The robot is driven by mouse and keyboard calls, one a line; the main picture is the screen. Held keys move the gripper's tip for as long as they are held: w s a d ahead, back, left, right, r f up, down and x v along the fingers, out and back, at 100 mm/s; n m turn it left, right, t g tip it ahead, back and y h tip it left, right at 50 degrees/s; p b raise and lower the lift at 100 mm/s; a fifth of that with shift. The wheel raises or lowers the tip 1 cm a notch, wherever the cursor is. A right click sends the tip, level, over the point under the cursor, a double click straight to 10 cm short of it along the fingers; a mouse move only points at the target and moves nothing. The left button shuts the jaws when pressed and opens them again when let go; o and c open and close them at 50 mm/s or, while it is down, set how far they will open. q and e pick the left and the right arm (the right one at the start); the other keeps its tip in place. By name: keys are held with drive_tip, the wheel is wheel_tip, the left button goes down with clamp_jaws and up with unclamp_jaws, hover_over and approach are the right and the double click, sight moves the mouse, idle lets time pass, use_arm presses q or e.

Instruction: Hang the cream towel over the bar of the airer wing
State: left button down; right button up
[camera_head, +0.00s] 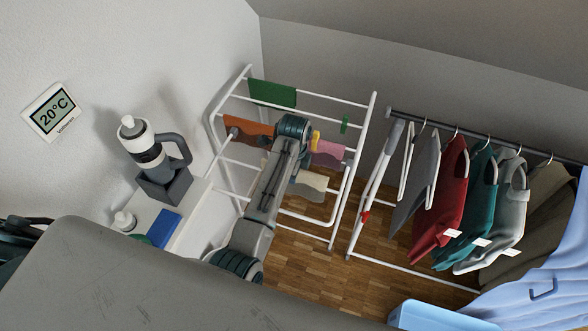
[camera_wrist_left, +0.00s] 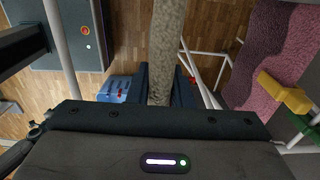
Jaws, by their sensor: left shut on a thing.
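The cream towel (camera_head: 312,184) shows in the head view just right of my left forearm, with a wavy lower edge, among the bars of the white airer (camera_head: 363,125). In the left wrist view the towel (camera_wrist_left: 168,35) is a narrow, edge-on strip running between the fingers of my left gripper (camera_wrist_left: 161,78), which is shut on it. In the head view my own arm and wrist hide the fingers. I cannot tell whether the towel touches a wing bar. My right gripper is in neither view.
A green cloth (camera_head: 272,93), an orange-brown cloth (camera_head: 249,132) and a pink cloth (camera_head: 328,153) hang on the airer. A yellow peg (camera_wrist_left: 285,95) is beside the pink cloth. A clothes rail (camera_head: 465,137) with several garments stands right. A light blue basket (camera_head: 440,318) is at the lower right.

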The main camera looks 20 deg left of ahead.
use_arm(q)
drive_tip(key=shift+f+b, duration=0.4)
drive_tip(key=shift+f, duration=2)
drive_tip(key=c, duration=1.2)
unclamp_jaws()
drive_tip(key=shift+c, duration=0.2)
wheel_tip(320, 180, up, 10)
drive_tip(key=b, duration=0.2)
drive_tip(key=shift+b, duration=0.4)
drive_tip(key=shift+r, duration=0.4)
drive_tip(key=shift+s, duration=0.1)
